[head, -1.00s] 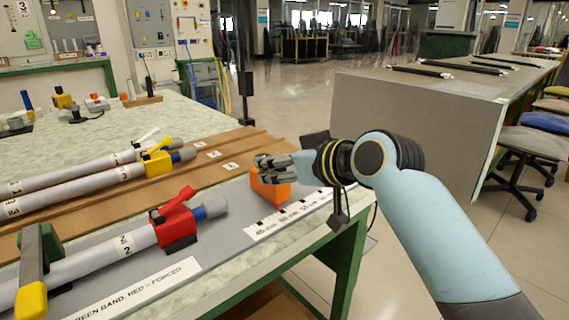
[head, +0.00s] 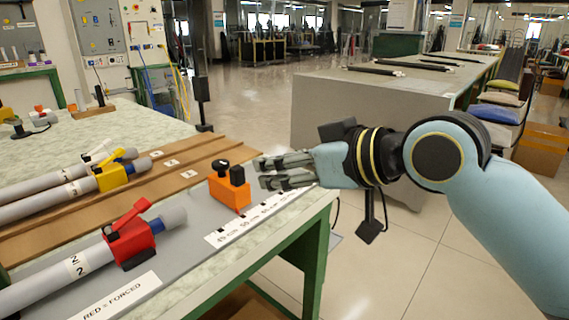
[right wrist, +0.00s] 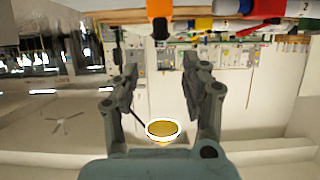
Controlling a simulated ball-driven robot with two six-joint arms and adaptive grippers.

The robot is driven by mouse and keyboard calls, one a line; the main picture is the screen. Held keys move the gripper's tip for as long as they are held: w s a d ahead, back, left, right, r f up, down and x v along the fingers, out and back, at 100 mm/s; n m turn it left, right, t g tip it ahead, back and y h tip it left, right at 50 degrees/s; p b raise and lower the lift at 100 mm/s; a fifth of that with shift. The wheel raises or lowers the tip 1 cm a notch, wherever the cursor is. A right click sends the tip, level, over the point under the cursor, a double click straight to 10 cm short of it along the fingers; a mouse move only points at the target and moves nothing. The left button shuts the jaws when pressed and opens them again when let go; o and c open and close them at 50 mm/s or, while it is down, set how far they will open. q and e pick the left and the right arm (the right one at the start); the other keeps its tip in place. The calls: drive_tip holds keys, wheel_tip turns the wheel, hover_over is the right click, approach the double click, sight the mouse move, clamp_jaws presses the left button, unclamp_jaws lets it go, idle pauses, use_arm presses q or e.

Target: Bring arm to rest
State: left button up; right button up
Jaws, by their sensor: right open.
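My right gripper (head: 286,171) is open and empty, to the right of the orange block (head: 230,190) with black knobs at the table's right end. A small gap shows between its fingertips and the block. My right arm reaches in from the right, past the table's edge. In the right wrist view the two fingers of the right gripper (right wrist: 158,80) stand apart with nothing between them. The orange block (right wrist: 160,12) shows beyond the fingers at the top of that view. My left gripper is not in view.
The table (head: 110,150) holds grey rods with a red clamp (head: 130,236) and a yellow clamp (head: 114,174). A printed scale strip (head: 250,222) lies in front of the orange block. A grey bench (head: 335,112) with dark rods stands behind my right arm. Open floor lies between.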

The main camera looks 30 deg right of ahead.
drive_tip(key=s+d+f+m+g+h, duration=0.1)
drive_tip(key=s+d+f+g+h, duration=0.15)
drive_tip(key=s+f, duration=0.45)
drive_tip(key=s+d+f+m+g+h, duration=0.15)
drive_tip(key=s+f+g, duration=0.3)
drive_tip(key=s, duration=0.45)
drive_tip(key=s+d+f+m+g+h, duration=0.1)
drive_tip(key=s+d+f+g+h, duration=0.15)
drive_tip(key=s+f, duration=0.45)
drive_tip(key=s+d+f+g+y+p, duration=0.1)
drive_tip(key=s+f, duration=0.2)
drive_tip(key=f, duration=1)
drive_tip(key=s+d+f+g, duration=0.1)
drive_tip(key=s+f, duration=0.2)
drive_tip(key=f, duration=0.9)
drive_tip(key=s+f, duration=1.2)
drive_tip(key=s, duration=0.5)
drive_tip(key=shift+d+f+g+p, duration=0.35)
drive_tip(key=shift+d+g+p, duration=0.05)
drive_tip(key=shift+d+g, duration=0.05)
